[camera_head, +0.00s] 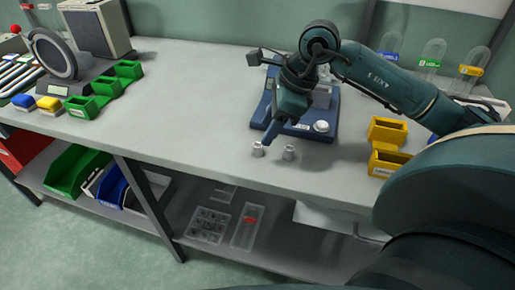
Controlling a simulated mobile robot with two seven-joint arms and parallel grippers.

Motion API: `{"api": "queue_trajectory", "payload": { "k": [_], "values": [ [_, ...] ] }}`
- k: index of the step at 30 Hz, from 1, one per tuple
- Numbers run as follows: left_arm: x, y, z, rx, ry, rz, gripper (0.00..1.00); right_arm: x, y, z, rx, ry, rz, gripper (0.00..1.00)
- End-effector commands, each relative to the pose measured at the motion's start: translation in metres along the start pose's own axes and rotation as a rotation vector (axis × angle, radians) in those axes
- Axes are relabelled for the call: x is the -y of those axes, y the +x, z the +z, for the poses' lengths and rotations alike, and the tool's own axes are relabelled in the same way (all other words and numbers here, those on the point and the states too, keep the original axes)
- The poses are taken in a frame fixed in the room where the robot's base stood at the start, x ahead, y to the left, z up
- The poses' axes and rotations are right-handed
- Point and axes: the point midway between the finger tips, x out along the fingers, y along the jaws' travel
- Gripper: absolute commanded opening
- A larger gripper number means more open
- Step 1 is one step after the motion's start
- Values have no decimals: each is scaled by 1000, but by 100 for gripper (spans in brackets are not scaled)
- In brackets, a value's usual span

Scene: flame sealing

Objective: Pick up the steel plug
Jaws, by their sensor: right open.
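Two small grey metal pieces stand on the grey bench in front of the blue device. The left metal piece (258,150) is right below the tip of my right gripper (268,138). The right metal piece (289,153) stands a short way to its right, apart from it. Both look like steel plugs, and I cannot tell which one the task names. My right gripper points down and is open. I cannot tell whether its fingers touch or surround the left piece. My left gripper is not in view.
The blue device (322,135) stands just behind the pieces, partly hidden by my right arm. Yellow bins (388,163) stand to the right, green bins (82,108) to the left. The bench (190,100) is clear between the green bins and the device. A shelf below holds trays.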

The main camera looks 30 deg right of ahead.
Motion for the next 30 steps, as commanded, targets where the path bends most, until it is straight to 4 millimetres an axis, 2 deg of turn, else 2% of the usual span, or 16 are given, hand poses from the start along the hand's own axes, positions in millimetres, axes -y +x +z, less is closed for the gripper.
{"api": "queue_trajectory", "payload": {
  "k": [12,20,30],
  "values": [
    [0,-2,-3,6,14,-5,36,0,50,0,-1,2,3,44],
    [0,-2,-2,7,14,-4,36,0,54,0,0,1,2,44],
    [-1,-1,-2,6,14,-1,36,0,53,0,0,0,1,17]
  ]
}}
